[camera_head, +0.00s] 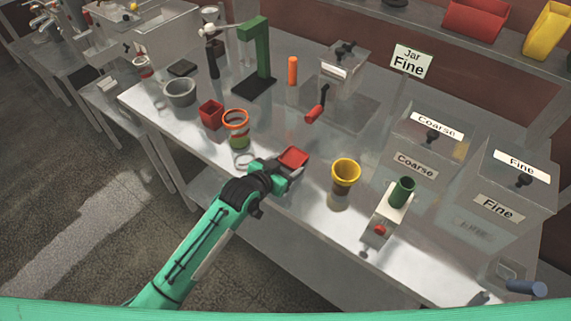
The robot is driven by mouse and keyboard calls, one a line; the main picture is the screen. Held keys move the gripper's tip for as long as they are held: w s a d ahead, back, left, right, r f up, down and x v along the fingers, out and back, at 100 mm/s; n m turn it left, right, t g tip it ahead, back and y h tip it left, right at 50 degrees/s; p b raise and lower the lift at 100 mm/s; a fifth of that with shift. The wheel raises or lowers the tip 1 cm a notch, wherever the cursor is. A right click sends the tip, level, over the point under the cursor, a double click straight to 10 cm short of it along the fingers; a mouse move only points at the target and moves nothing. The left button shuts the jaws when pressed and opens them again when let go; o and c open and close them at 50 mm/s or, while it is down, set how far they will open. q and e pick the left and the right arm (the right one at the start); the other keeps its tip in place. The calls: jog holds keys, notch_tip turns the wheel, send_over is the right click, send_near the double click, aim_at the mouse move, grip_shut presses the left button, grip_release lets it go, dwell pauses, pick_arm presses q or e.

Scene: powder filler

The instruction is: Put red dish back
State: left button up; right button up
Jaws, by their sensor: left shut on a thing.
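My left gripper (288,172) reaches in over the front edge of the metal table and is shut on a small red dish (294,156). The dish is shallow and square, and its open top faces up. I cannot tell whether it touches the table or is just above it. A taller red square cup (210,115) stands on the table to the left, beside an orange-rimmed jar (237,122). My right gripper is not in view.
A yellow cup (344,172) and a device with a green cup (402,191) stand right of my gripper. Bins labelled Coarse (427,150) and Fine (507,185) fill the right side. A green stand (262,50) is at the back. A clear patch of table lies behind the dish.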

pick_arm(q)
jog(key=shift+f, duration=0.1)
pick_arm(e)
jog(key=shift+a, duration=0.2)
pick_arm(q)
jog(key=o, duration=1)
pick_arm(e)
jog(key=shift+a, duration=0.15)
pick_arm(q)
jog(key=b+v, duration=0.1)
jog(key=v, duration=1.1)
jog(key=shift+a+b, duration=0.1)
jog(key=shift+b, duration=0.3)
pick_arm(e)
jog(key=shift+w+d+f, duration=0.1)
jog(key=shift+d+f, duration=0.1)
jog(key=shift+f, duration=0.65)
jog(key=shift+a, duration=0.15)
